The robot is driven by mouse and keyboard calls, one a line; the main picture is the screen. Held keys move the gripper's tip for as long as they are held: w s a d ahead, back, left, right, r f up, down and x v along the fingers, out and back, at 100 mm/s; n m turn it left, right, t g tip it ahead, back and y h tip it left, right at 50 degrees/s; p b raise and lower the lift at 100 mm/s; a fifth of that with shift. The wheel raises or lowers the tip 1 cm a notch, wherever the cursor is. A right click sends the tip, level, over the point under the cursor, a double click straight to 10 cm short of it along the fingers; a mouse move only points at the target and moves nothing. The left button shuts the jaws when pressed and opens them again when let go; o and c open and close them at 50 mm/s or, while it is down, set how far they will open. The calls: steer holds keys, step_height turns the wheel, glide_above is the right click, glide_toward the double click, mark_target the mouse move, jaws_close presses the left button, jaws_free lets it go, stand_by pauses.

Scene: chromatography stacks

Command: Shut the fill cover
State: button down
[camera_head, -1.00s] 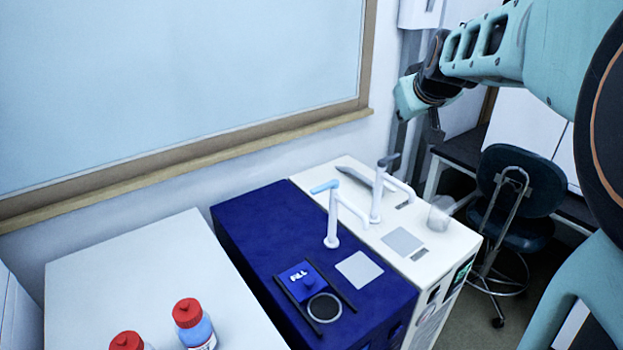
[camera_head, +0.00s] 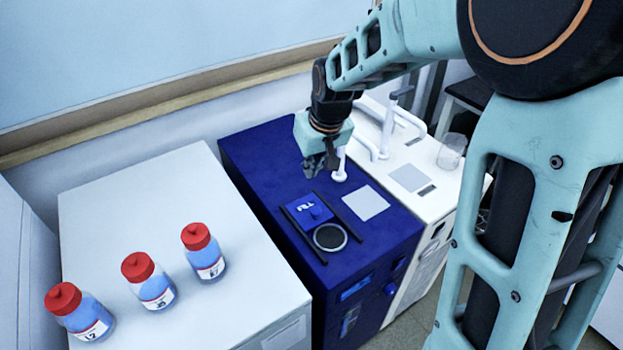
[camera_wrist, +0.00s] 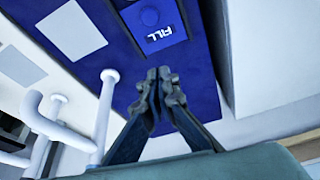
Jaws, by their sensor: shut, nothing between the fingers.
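The fill cover (camera_head: 308,209) is a blue sliding plate with a knob and white "FILL" lettering, between two dark rails on top of the blue machine (camera_head: 262,150). A round dark fill opening (camera_head: 330,237) shows uncovered in front of it. In the wrist view the cover (camera_wrist: 158,24) is at the top, its knob beyond the lettering. My gripper (camera_head: 315,172) is above the blue machine, behind the cover and apart from it. Its fingers are together and empty in the wrist view (camera_wrist: 159,75).
A white machine (camera_head: 440,200) with pipes and a glass beaker (camera_head: 452,152) stands to the right. White pipes (camera_wrist: 103,115) rise near my gripper. Several red-capped bottles stand on the white cabinet (camera_head: 130,210) at left. A white pad (camera_head: 364,203) lies right of the cover.

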glide_above(310, 207)
steer(key=w+a, duration=0.1)
steer(key=w, duration=0.1)
steer(key=f, duration=0.8)
steer(key=shift+s+f, duration=0.2)
steer(key=shift+f, duration=0.15)
steer(key=shift+s+d+f+p, duration=0.1)
steer(key=shift+s+d+p, duration=0.2)
steer(key=shift+s, duration=0.35)
steer(key=shift+s+d+p, duration=0.1)
steer(key=shift+s+d, duration=0.3)
steer(key=shift+s, duration=0.2)
steer(key=shift+s+d+f, duration=0.2)
steer(key=shift+s, duration=0.25)
